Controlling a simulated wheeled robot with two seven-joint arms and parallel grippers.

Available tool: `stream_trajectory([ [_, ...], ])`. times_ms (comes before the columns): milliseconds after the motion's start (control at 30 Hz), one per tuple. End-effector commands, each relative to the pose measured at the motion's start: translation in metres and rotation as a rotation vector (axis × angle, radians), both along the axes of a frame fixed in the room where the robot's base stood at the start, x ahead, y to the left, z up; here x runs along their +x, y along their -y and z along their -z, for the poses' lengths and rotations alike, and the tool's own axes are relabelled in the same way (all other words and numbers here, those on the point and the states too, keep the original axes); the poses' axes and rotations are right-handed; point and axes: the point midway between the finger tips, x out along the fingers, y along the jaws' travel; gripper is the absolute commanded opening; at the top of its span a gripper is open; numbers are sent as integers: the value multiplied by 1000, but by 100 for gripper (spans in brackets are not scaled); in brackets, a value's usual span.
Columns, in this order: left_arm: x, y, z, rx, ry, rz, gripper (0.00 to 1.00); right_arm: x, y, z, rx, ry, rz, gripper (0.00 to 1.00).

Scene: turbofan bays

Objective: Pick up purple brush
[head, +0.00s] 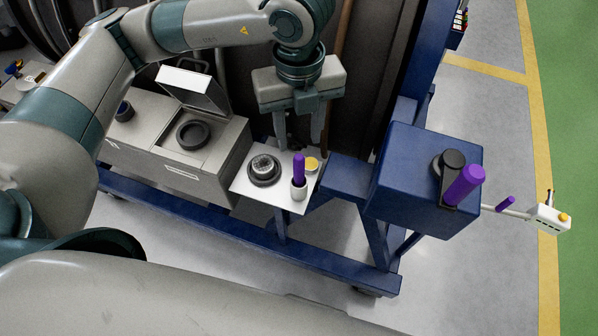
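A thicker purple cylinder (464,186) leans on the blue box to the right, beside a black round part. My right gripper is not in view.
A grey case (176,148) with a raised lid stands left. The blue box (405,178) and blue frame stand right. A white control box (550,219) juts out far right.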

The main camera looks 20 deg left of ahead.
Motion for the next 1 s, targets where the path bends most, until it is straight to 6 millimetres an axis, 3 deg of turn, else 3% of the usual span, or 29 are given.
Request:
stream_trajectory([
  [100, -1, -1, 20, 2, -5, -1, 40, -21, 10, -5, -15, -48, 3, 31],
  [500, -1, 0, 80, 1, -2, 0, 40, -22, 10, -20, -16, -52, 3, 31],
  [1000, 0, 0, 88, 0, 0, 1, 40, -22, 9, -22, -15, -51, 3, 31],
])
